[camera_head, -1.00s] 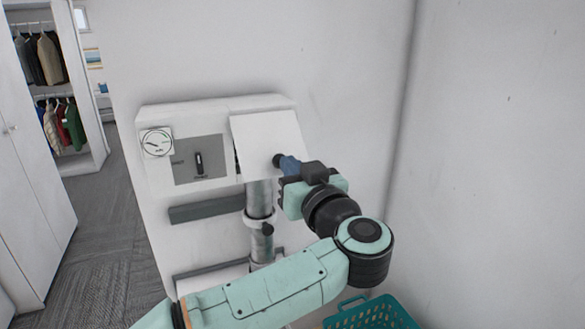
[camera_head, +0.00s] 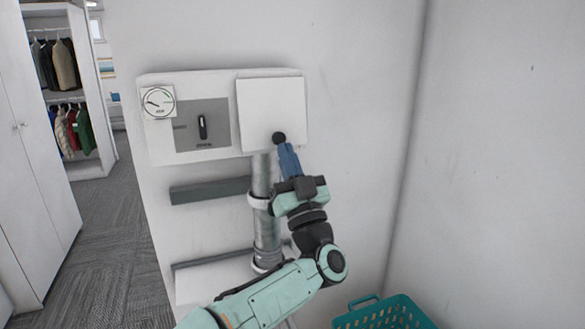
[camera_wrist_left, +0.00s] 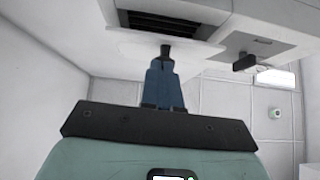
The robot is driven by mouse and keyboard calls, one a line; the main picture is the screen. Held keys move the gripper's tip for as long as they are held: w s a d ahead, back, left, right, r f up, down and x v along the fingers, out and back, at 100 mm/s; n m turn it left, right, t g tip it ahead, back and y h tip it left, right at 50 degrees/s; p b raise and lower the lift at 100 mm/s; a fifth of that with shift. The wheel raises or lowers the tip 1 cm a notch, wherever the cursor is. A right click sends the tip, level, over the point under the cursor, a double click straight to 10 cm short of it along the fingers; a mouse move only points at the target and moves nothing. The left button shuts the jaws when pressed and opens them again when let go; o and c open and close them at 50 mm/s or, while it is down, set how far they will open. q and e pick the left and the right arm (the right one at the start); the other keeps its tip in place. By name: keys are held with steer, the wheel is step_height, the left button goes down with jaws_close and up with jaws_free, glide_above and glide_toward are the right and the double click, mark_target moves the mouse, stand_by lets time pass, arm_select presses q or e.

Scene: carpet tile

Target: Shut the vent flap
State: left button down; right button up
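The vent flap (camera_head: 262,100) is a white square plate on the right of a white wall unit, with a round black knob (camera_head: 279,137) near its lower edge. In the left wrist view the flap (camera_wrist_left: 128,50) stands out from the unit, and the dark slatted vent opening (camera_wrist_left: 165,18) is exposed, so the flap is open. My left gripper (camera_head: 284,148) comes from below, its blue fingers closed together at the knob. In the left wrist view the fingertips (camera_wrist_left: 165,62) meet the dark knob. My right gripper is out of view.
Left of the flap are a grey panel with a black rotary switch (camera_head: 203,127) and a gauge (camera_head: 159,101). A grey pipe (camera_head: 265,220) runs below the unit. A teal basket (camera_head: 388,313) stands at lower right, near the side wall.

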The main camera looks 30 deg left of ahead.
arm_select(q)
steer(key=shift+w+a+f+b, duration=0.3)
steer(key=shift+w+a+f, duration=0.1)
steer(key=shift+w+a, duration=0.35)
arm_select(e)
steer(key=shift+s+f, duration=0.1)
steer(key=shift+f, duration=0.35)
arm_select(q)
steer(key=shift+a, duration=0.1)
steer(key=shift+f, duration=0.1)
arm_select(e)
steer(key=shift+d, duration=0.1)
